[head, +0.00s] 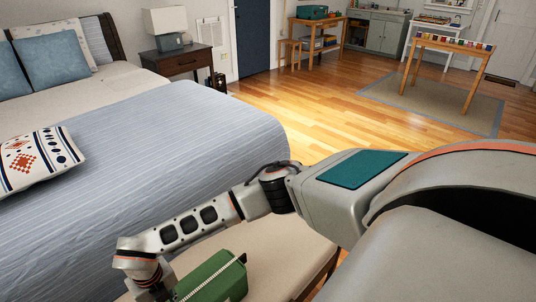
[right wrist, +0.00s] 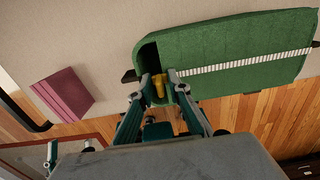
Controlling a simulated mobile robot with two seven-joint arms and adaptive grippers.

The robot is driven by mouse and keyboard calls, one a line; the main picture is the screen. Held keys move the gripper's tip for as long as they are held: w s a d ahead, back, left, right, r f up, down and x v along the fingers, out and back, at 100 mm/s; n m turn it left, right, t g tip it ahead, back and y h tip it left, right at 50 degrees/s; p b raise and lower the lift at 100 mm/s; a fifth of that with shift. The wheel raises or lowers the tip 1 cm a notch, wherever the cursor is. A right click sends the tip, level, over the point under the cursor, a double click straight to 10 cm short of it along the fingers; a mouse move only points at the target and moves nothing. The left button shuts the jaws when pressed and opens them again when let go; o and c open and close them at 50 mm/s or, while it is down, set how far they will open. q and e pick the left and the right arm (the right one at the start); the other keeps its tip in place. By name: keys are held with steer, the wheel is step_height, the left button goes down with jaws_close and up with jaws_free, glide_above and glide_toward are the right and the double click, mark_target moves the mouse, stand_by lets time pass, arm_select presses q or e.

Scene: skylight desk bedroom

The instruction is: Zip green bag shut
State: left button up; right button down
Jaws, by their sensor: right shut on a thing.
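The green bag (head: 214,277) lies on a beige padded bench, with a pale zip line running along it. In the right wrist view the bag (right wrist: 235,40) fills the upper right. Its white zip teeth (right wrist: 250,61) run from near my gripper to the right end. A dark gap shows at the bag's left end. My right gripper (right wrist: 158,86) is shut on a yellow zip pull (right wrist: 159,84) at this left end. In the head view the right gripper (head: 158,292) is partly cut off at the bottom edge. My left gripper is not in view.
The beige bench (head: 285,262) stands beside the bed (head: 150,150). A pink box-like thing (right wrist: 63,95) lies left of the bag on the bench in the right wrist view. Wooden floor shows past the bench edge. A nightstand (head: 180,63) and a low table stand farther off.

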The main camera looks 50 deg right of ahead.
steer(key=shift+s+a+f, duration=0.15)
steer(key=shift+a+f, duration=0.15)
steer(key=shift+a, duration=1.15)
steer(key=c, duration=2)
jaws_free()
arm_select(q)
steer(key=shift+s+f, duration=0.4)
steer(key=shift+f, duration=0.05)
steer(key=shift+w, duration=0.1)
arm_select(e)
steer(key=shift+a+r, duration=0.1)
